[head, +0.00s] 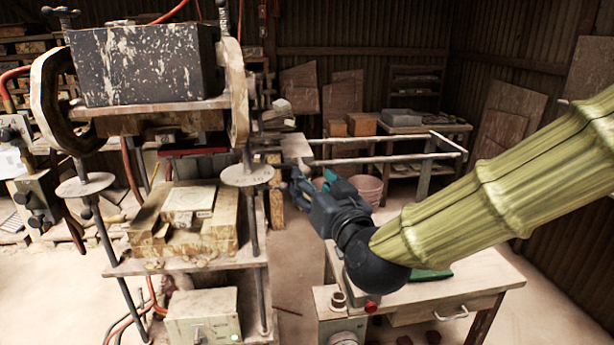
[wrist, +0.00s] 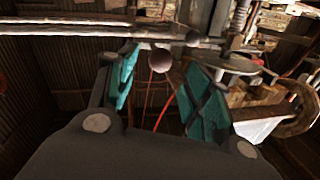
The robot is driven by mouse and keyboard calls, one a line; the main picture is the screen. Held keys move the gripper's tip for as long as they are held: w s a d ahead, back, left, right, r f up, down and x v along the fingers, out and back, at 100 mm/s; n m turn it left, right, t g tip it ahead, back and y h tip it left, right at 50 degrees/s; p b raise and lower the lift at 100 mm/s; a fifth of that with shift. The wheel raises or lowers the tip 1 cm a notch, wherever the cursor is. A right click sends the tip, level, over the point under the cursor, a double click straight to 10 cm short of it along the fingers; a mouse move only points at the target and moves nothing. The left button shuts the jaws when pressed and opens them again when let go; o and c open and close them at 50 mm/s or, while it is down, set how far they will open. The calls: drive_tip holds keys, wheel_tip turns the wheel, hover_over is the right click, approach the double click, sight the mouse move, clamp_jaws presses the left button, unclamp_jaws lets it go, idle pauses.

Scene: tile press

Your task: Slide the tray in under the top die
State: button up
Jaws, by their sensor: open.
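The press stands at the left in the head view. Its top die (head: 150,122) is a brownish block under a heavy paint-flecked grey block, above the wooden lower block (head: 188,222). A flat pale plate, which looks like the tray (head: 297,147), sits right of the press at the left end of two rails, outside the space under the top die. My gripper (head: 301,184) is just below and in front of this plate. Contact cannot be told.
The rails (head: 385,159) run right to a cross bar. A wooden table (head: 460,275) stands below my arm, with a red button (head: 371,307) near its front left. The press's upright rods and round discs (head: 247,174) stand left of my gripper.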

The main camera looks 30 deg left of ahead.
drive_tip(key=v, duration=0.6)
